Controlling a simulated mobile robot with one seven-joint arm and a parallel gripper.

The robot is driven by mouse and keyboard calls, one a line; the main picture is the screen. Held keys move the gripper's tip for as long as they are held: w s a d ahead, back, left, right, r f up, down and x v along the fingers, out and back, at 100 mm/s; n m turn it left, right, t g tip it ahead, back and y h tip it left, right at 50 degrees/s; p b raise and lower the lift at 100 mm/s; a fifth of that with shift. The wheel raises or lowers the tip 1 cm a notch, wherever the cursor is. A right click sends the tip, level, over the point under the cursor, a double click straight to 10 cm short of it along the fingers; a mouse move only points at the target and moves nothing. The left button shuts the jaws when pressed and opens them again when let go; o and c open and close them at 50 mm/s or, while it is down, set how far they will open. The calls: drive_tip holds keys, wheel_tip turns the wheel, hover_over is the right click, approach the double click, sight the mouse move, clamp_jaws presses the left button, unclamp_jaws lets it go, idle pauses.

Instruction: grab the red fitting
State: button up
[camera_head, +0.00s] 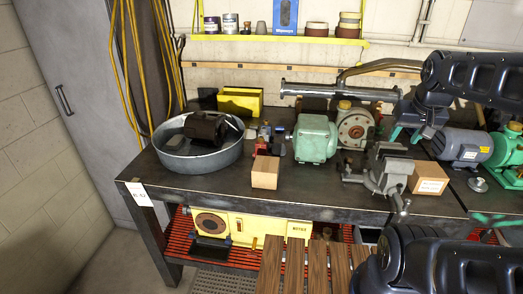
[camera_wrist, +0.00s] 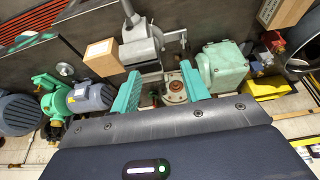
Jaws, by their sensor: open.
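A small red fitting (camera_head: 262,146) stands on the workbench (camera_head: 215,184) in the head view, behind a wooden block and left of the green motor. Its lower part is hidden by the block. In the wrist view the red fitting (camera_wrist: 274,46) shows near the upper right edge, beyond the green motor. My gripper (camera_head: 410,134) is over the right part of the bench, near the vise and well right of the fitting. In the wrist view my gripper (camera_wrist: 163,82) has its two teal fingers spread, with nothing held between them.
A wooden block (camera_head: 265,173) stands right in front of the fitting. A round metal pan (camera_head: 192,160) holds a dark motor to its left. The green motor (camera_head: 315,139), vise (camera_head: 388,170) and another block (camera_head: 429,179) lie rightward. A yellow bin (camera_head: 240,102) stands behind.

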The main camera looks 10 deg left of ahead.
drive_tip(key=shift+w, duration=0.1)
drive_tip(key=w+a+f+n+t+h, duration=0.1)
drive_tip(key=w+a+f+n+h, duration=0.2)
drive_tip(key=w+a+n, duration=0.45)
drive_tip(key=w+a+f+n+t+h, duration=0.1)
drive_tip(key=w+a+f+n+h, duration=0.35)
drive_tip(key=w+n, duration=0.65)
drive_tip(key=n+t+y, duration=0.7)
drive_tip(key=n+y, duration=0.1)
drive_tip(key=n, duration=1)
approach(261, 138)
drive_tip(key=shift+m+h, duration=0.25)
drive_tip(key=shift+x, duration=6.15)
drive_tip(key=shift+a, duration=0.15)
clamp_jaws()
